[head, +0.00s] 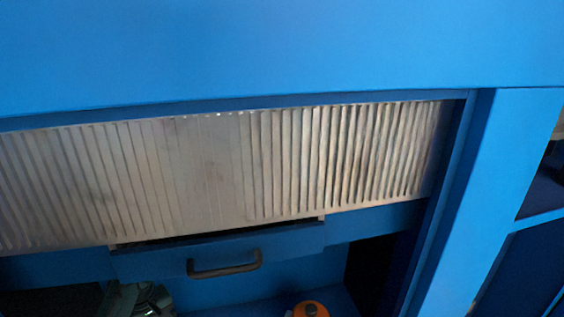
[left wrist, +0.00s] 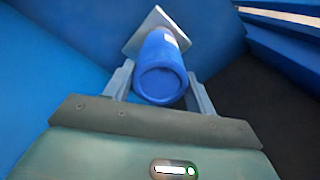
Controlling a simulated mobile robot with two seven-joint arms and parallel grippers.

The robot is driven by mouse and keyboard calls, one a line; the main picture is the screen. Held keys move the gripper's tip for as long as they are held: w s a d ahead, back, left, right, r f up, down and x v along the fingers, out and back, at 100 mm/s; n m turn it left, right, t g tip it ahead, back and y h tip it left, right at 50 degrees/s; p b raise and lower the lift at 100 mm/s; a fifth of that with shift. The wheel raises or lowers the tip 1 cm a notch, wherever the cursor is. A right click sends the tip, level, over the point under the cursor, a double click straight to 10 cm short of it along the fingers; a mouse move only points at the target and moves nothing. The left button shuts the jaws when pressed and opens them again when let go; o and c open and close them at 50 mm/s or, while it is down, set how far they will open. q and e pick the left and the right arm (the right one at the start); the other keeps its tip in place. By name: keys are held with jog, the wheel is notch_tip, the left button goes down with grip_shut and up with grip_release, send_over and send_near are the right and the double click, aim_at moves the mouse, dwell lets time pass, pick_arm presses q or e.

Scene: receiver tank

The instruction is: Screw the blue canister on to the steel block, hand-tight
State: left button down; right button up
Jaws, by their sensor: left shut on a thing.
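In the left wrist view my left gripper (left wrist: 161,84) is shut on the blue canister (left wrist: 163,82), one finger on each side of it. The canister's round end faces the camera, and a pale label shows near its far end. A pale grey square piece (left wrist: 146,31), which looks like the steel block, is behind the canister's far end. They overlap in the picture; I cannot tell whether they touch or how the thread sits. Neither canister nor block can be made out in the head view. My right gripper is not in view.
The head view shows a blue cabinet front (head: 290,55) with a ribbed metal panel (head: 225,165). A slightly open drawer (head: 150,262) with a dark handle (head: 224,268) is below it. An orange round object (head: 310,309) and a grey-green object (head: 150,300) are at the bottom edge.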

pick_arm(q)
jog(key=shift+c, duration=2.1)
grip_release()
